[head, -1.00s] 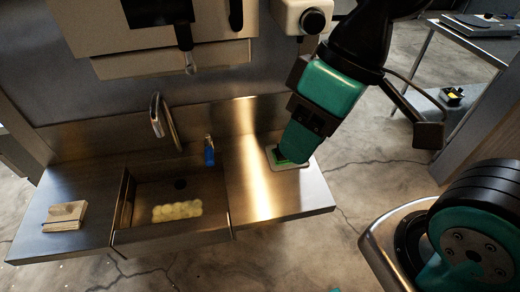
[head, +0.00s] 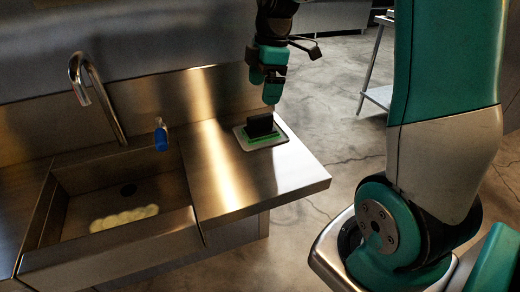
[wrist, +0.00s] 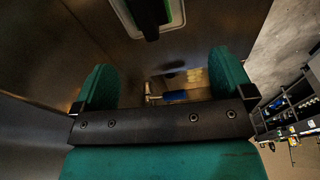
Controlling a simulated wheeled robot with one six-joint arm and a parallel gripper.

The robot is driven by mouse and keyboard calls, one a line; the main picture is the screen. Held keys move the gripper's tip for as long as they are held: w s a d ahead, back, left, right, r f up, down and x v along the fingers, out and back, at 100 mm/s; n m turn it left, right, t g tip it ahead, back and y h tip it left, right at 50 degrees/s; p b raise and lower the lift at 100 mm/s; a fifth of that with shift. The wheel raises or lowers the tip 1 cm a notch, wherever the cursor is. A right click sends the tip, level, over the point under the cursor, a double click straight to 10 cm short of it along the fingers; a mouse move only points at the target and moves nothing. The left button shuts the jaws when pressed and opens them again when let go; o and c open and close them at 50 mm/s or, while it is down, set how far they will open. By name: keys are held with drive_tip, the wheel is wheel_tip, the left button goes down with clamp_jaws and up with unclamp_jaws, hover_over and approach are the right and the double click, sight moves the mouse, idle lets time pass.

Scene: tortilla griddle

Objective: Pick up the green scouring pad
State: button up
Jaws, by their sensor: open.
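The green scouring pad (head: 248,139) lies on a small pale tray (head: 281,128) on the steel counter right of the sink. A black block or handle (head: 260,124) stands on top of it. In the wrist view the pad's green edge (wrist: 177,13) and the black handle (wrist: 150,12) show at the top, cut off by the frame. My gripper (head: 265,88) is open and empty, above and slightly behind the pad, apart from it. Its two teal fingers are spread wide in the wrist view (wrist: 163,78).
The sink basin (head: 80,180) holds pale yellow round things (head: 124,218). A curved tap (head: 95,90) rises behind it. The counter (head: 225,180) in front of the tray is clear.

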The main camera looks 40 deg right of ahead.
drive_tip(key=shift+w+d+f+n, duration=0.3)
drive_tip(key=shift+d+f, duration=0.2)
drive_tip(key=shift+d, duration=0.2)
drive_tip(key=shift+d+f, duration=0.15)
drive_tip(key=shift+f, duration=0.15)
drive_tip(key=b, duration=0.1)
hover_over(259, 129)
drive_tip(key=d, duration=0.2)
drive_tip(key=f, duration=0.5)
drive_tip(key=shift+a+f, duration=0.2)
drive_tip(key=shift+f, duration=0.2)
drive_tip(key=f, duration=0.3)
drive_tip(key=w+f, duration=0.1)
drive_tip(key=f, duration=0.1)
drive_tip(key=shift+a+f, duration=0.1)
drive_tip(key=shift+a, duration=0.3)
drive_tip(key=c, duration=1)
